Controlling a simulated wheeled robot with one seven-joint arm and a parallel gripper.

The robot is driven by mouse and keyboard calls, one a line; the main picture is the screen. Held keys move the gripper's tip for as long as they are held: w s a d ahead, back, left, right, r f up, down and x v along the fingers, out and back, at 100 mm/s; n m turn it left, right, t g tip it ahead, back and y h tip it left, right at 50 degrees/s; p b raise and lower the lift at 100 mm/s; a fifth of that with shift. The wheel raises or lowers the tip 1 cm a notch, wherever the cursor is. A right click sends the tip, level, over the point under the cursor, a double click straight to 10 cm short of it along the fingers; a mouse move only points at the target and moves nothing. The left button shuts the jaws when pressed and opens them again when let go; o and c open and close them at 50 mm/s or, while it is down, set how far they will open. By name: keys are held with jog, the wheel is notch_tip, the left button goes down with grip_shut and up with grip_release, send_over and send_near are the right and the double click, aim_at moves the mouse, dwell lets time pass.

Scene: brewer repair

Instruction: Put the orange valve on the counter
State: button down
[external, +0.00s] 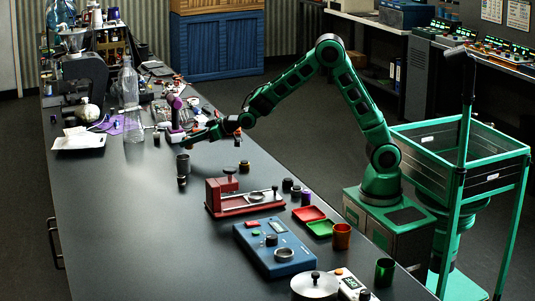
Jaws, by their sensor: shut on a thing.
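My arm reaches left over the long dark counter (140,195). My gripper (188,141) is low over the counter's far half, pointing left, next to a purple and white device (174,113). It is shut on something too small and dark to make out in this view. I cannot pick out the orange valve with certainty. Small orange-red details show near my wrist and around the device, but their shapes are unclear.
A red-based instrument (231,196), a blue scale (274,246) and red and green trays (309,213) are nearer. The counter's left front is clear.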

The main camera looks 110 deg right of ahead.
jog(key=shift+d+f, duration=0.1)
jog(key=shift+f, duration=1.9)
jog(key=shift+f, duration=0.1)
jog(key=c, duration=1.4)
grip_release()
jog(key=shift+c, duration=0.2)
jog(key=v, duration=1.1)
jog(key=shift+w, duration=0.1)
jog(key=shift+v, duration=0.9)
jog(key=s+a+f+g+y, duration=0.1)
jog(key=s+a+g, duration=0.1)
jog(key=s, duration=0.5)
jog(key=s+a+g+y, duration=0.1)
jog(key=s+a+g, duration=0.1)
jog(key=s+a, duration=0.2)
jog(key=s+a+f+g+y, duration=0.1)
jog(key=s+a+g, duration=0.2)
jog(key=s, duration=0.7)
jog(key=shift+s+a+f, duration=0.1)
jog(key=shift+s+f, duration=0.1)
jog(key=shift+f, duration=0.1)
jog(key=s+a+g+y, duration=0.1)
jog(key=s+a, duration=0.3)
jog(key=s, duration=0.5)
jog(key=s+a+g+y, duration=0.2)
jog(key=s+a, duration=0.3)
jog(key=s, duration=0.5)
jog(key=shift+a+f+m+g+y, duration=0.2)
jog(key=shift+a+m+g+y, duration=0.1)
jog(key=shift+g, duration=0.6)
